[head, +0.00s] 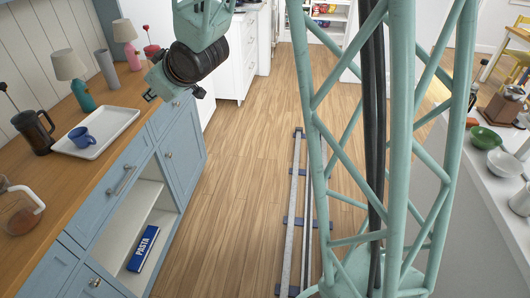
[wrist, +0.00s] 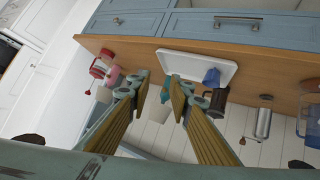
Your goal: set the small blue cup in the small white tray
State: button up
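The small blue cup (head: 81,137) stands upright at the left part of the small white tray (head: 113,128) on the wooden counter. In the wrist view the blue cup (wrist: 211,77) appears within the rim of the white tray (wrist: 190,64), near its lower right part. My gripper (wrist: 159,88) is open, with nothing between its fingers. In the head view my gripper (head: 151,95) hangs at the counter's front side, to the right of the tray and apart from the cup.
A dark French press (head: 35,132) stands just left of the tray. A teal lamp (head: 80,92), a pink lamp (head: 130,50) and a grey cylinder (head: 107,69) stand behind. A glass carafe (head: 18,208) is at the near left. An open shelf below holds a blue pasta box (head: 143,249).

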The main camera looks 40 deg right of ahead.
jog(key=s+d+r+m+g+h, duration=0.1)
jog(key=s+d+r, duration=0.15)
jog(key=s, duration=0.45)
jog(key=s+d+r+m+g+h, duration=0.1)
jog(key=s+d+r, duration=0.15)
jog(key=s, duration=0.45)
jog(key=s+d+r+m+g+h, duration=0.1)
jog(key=s+d+r, duration=0.1)
jog(key=s+r, duration=0.35)
jog(key=s+a+m+g, duration=0.2)
jog(key=s+g, duration=0.2)
jog(key=s, duration=2.7)
jog(key=shift+a+f+m+y, duration=0.25)
jog(key=shift+f+m+y, duration=0.05)
jog(key=shift+r, duration=0.1)
jog(key=shift+r, duration=0.2)
jog(key=shift+d+f, duration=0.1)
